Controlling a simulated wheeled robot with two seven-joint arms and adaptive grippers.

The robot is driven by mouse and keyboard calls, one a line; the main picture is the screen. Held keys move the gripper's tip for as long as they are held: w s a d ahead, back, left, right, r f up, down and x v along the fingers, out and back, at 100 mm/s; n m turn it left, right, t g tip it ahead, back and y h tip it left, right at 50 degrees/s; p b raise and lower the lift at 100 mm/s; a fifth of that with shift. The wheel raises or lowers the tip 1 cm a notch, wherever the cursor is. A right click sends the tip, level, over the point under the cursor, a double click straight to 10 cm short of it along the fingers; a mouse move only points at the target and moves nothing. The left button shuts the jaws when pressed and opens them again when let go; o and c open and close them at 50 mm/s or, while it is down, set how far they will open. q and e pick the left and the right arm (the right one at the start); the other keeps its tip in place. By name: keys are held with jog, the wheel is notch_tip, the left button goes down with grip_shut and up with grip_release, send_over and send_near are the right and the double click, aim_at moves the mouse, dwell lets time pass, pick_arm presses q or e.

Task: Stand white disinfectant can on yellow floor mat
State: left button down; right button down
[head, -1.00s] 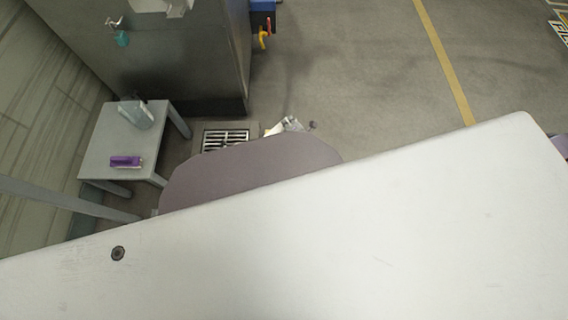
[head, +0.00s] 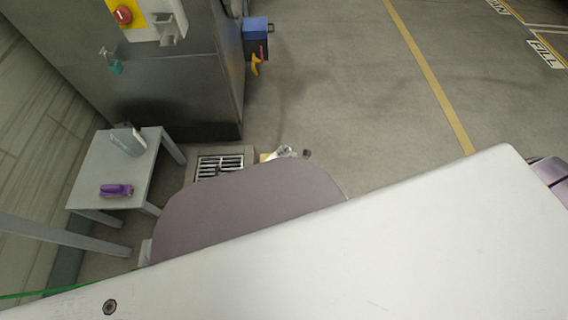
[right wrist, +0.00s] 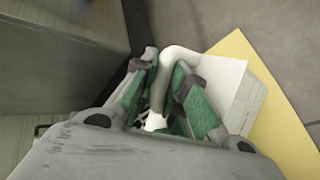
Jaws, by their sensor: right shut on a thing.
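The white disinfectant can (right wrist: 228,82) shows in the right wrist view as a pale body with a curved white tube-like part. My right gripper (right wrist: 166,78), with green inner pads, is shut on that curved part. The yellow floor mat (right wrist: 276,112) lies below and to the right of the can. I cannot tell whether the can touches the mat. In the head view, a yellow edge of the mat (head: 265,157) and my right gripper (head: 295,153) show small past my own body, which hides most of them. My left gripper is not in view.
A floor drain grate (head: 220,165) lies left of the mat. A small grey table (head: 85,185) carries a purple object (head: 116,190) and a grey box (head: 128,139). A metal cabinet (head: 190,90) stands behind. Open floor (head: 345,100) lies to the right.

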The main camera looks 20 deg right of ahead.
jog(key=shift+f+b, duration=0.45)
jog(key=shift+f, duration=0.4)
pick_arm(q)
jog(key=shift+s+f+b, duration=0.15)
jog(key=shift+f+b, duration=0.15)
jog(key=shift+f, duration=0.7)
pick_arm(e)
jog(key=shift+f, duration=0.45)
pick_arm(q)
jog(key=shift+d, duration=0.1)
pick_arm(e)
jog(key=shift+f, duration=0.2)
jog(key=shift+f+b, duration=0.8)
jog(key=shift+f, duration=0.15)
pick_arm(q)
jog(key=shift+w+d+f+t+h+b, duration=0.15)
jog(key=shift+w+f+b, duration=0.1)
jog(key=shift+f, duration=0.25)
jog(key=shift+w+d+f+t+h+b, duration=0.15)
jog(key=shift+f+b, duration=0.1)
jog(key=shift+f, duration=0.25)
pick_arm(e)
jog(key=shift+f, duration=0.7)
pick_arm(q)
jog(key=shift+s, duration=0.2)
pick_arm(e)
jog(key=shift+f, duration=0.1)
